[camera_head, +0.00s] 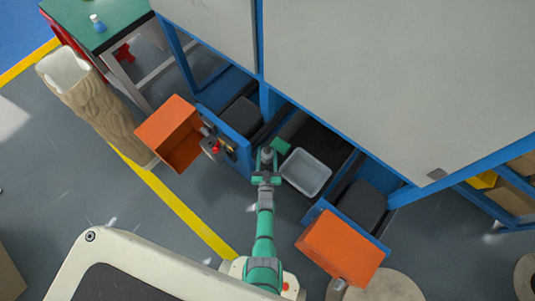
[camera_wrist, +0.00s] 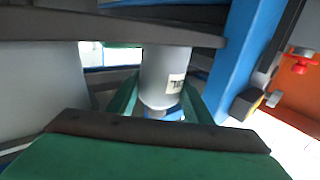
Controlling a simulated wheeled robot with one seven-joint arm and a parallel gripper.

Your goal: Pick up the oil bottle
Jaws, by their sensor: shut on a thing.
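The oil bottle (camera_wrist: 160,65) is a pale grey-white cylinder with a small dark-lettered label and a blue part at its near end. It stands between the green fingers of my gripper (camera_wrist: 158,105) in the wrist view, and the fingers are shut on it. In the head view my gripper (camera_head: 267,160) is at the opening of the blue machine frame, just left of a pale grey bin. The bottle is mostly hidden there by the gripper. Its far end in the wrist view runs up behind a dark edge, so I cannot see whether it touches a surface.
The grey bin (camera_head: 305,173) is close on the right. A blue post (camera_wrist: 250,55) and red button (camera_wrist: 301,55) are near on the right in the wrist view. A small blue-and-white bottle (camera_head: 97,23) stands on the green table (camera_head: 125,12).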

